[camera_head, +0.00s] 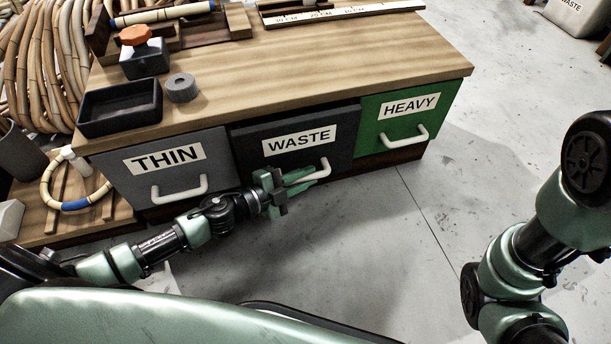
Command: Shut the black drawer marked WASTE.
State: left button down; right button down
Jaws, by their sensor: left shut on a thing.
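The black drawer marked WASTE (258,156) is in the middle of the bench front, between the grey drawer marked THIN and the green drawer marked HEAVY. Its front seems to stand slightly proud, with a dark strip along its top; how far it is out is hard to tell. My left gripper (303,180) is in front of its lower right part, shut on the drawer's pale handle (324,166). The fingers partly hide the handle. My right arm shows at the right, but its gripper is out of view.
The THIN drawer (133,177) and HEAVY drawer (374,126) look shut. On the wooden bench top (270,65) are a black tray (120,106), a grey ring (181,88) and an orange-capped container (142,58). A low wooden platform (35,215) stands at left.

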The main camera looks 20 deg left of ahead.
aim_at(301, 165)
dwell(0.3)
pick_arm(q)
jog(key=w+a, duration=0.2)
jog(key=w, duration=0.1)
jog(key=shift+w+a+p, duration=0.1)
jog(key=shift+p, duration=0.2)
jog(key=shift+a, duration=0.1)
jog(key=shift+w, duration=0.1)
jog(key=c, duration=1.4)
grip_release()
jog(key=shift+o, duration=0.2)
